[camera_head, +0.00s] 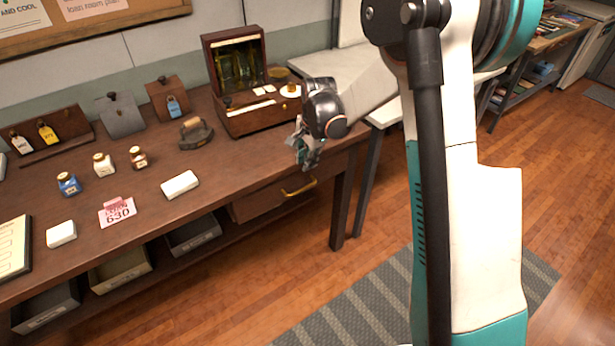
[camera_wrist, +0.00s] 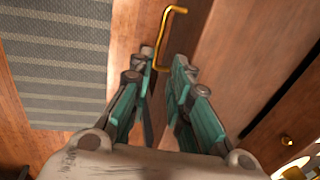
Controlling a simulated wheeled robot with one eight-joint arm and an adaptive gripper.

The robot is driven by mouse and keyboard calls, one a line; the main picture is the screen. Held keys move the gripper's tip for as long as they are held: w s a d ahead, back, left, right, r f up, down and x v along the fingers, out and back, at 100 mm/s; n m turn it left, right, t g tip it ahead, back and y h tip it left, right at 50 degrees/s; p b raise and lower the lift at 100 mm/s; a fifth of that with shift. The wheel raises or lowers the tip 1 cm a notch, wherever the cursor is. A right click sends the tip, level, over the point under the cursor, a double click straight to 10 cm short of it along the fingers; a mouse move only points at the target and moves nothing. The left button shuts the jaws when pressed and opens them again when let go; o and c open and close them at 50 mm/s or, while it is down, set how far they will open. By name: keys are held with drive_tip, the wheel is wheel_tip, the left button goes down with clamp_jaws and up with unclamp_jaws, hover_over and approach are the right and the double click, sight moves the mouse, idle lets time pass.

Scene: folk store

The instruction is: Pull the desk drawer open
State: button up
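The desk drawer (camera_head: 265,204) is a brown wooden front under the right part of the desk top, and it looks shut. Its brass bar handle (camera_head: 299,188) shows at the right end of the front. My gripper (camera_head: 308,163) is at the desk's front edge, just above the handle, fingers pointing down. In the wrist view my gripper (camera_wrist: 163,57) is open with a gap between its teal fingers. The brass handle (camera_wrist: 167,35) shows at the fingertips, its near end in line with the gap. I cannot tell whether a finger touches it.
The desk top (camera_head: 235,166) holds a wooden box (camera_head: 262,118), an iron (camera_head: 195,133), small bottles and white blocks. Bins (camera_head: 194,235) stand on a shelf below. A desk leg (camera_head: 341,208) is right of the drawer. Floor and a striped mat (camera_head: 350,313) lie in front.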

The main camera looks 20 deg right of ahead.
sight(303, 189)
drive_tip(key=f+b, duration=0.1)
drive_tip(key=f, duration=0.3)
drive_tip(key=w+f+b, duration=0.1)
drive_tip(key=f+b, duration=0.1)
drive_tip(key=f, duration=0.3)
drive_tip(key=w+a+f+b, duration=0.1)
drive_tip(key=f, duration=0.3)
drive_tip(key=shift+w+f+b, duration=0.15)
drive_tip(key=shift+f+b, duration=0.1)
drive_tip(key=shift+b, duration=0.05)
clamp_jaws()
